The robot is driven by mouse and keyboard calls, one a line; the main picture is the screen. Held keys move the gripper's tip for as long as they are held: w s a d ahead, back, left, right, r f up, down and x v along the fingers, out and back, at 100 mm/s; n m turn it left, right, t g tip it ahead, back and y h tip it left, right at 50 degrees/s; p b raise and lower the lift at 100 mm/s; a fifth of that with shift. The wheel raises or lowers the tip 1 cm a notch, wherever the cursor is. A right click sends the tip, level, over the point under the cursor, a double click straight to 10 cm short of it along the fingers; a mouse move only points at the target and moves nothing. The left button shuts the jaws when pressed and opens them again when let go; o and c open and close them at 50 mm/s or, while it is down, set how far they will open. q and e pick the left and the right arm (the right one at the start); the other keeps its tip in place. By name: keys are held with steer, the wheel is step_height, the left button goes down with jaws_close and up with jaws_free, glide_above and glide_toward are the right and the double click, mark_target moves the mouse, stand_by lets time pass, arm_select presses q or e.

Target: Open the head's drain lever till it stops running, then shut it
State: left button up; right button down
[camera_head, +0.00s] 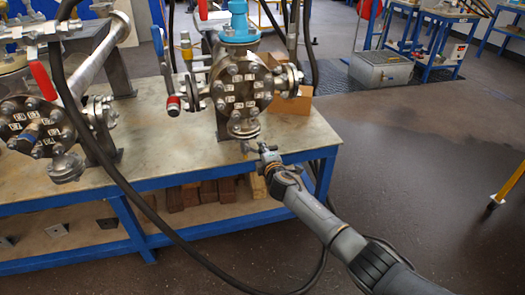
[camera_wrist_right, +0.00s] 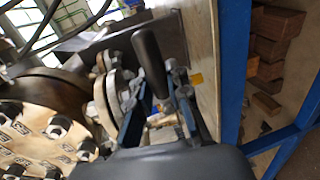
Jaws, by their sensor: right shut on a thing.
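The head is a dark round bolted flange with white number tags (camera_head: 240,88) on the vessel at the middle of the bench; its tagged face also shows at the left of the wrist view (camera_wrist_right: 28,140). Below it is a small bolted flange (camera_head: 244,128). My right gripper (camera_head: 257,149) is just under and right of that flange, at the bench's front edge. In the wrist view its two fingers (camera_wrist_right: 162,97) are closed around a black lever handle (camera_wrist_right: 148,55), whose end sticks up past them. In the head view the lever is hard to make out. I cannot see any liquid running. My left gripper is not in view.
A second vessel (camera_head: 32,125) with a red-handled valve stands at the left. A black hose (camera_head: 88,150) crosses the front. Wooden blocks (camera_head: 205,192) lie on the bench's lower shelf. The floor at the right is open.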

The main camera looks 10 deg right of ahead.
steer(key=shift+s+f, duration=0.1)
steer(key=shift+f, duration=0.2)
steer(key=c, duration=1.3)
jaws_free()
steer(key=shift+r, duration=0.1)
steer(key=shift+o, duration=0.2)
steer(key=shift+r, duration=0.1)
steer(key=s+r, duration=0.2)
steer(key=s, duration=0.9)
steer(key=shift+s+d+r, duration=0.15)
steer(key=shift+s, duration=0.2)
